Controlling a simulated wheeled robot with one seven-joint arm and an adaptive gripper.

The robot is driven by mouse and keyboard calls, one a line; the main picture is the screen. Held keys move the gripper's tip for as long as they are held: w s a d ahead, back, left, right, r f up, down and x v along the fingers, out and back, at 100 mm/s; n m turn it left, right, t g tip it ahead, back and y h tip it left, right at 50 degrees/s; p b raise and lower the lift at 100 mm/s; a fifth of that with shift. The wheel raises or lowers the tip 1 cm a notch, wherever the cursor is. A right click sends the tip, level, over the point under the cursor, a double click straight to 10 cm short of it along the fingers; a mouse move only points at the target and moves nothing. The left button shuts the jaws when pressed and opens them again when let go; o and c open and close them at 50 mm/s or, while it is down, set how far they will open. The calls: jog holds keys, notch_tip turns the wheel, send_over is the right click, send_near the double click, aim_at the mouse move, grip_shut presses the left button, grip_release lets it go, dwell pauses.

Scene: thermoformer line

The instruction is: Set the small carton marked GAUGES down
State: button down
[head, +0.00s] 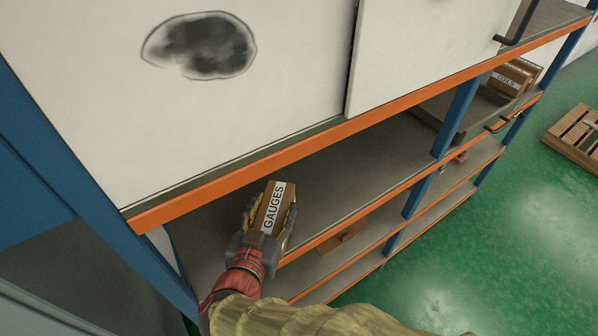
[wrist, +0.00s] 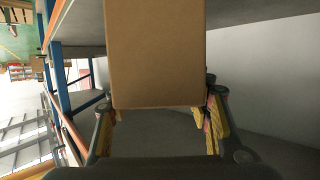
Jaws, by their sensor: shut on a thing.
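The small carton marked GAUGES (head: 273,208) is brown cardboard with a white label, in the head view left of centre. My gripper (head: 265,222) is shut on it, with yellow-padded fingers along its two sides. The carton is at the front of a grey shelf (head: 350,165) in the rack, under the upper orange beam. In the wrist view the carton (wrist: 155,55) fills the upper middle, between the fingers (wrist: 160,115). I cannot tell whether its underside touches the shelf.
Orange beams (head: 330,138) and blue posts (head: 458,115) frame the bay. The shelf right of the carton is bare. A tray (head: 470,118) and a carton marked COILS (head: 507,79) are farther right. A flat brown item (head: 342,237) lies on a lower shelf. A pallet (head: 577,131) is on the green floor.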

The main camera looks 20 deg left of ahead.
aim_at(278, 194)
jog(key=r+b+x, duration=0.1)
jog(key=b+x, duration=0.1)
jog(key=x, duration=1.5)
jog(key=shift+w+r+b, duration=0.25)
jog(key=shift+w+b, duration=0.15)
jog(key=shift+f+b, duration=0.15)
jog(key=shift+b, duration=0.2)
jog(key=c, duration=0.9)
grip_release()
jog(key=p+v, duration=0.2)
jog(key=v, duration=1)
jog(key=shift+p, duration=0.3)
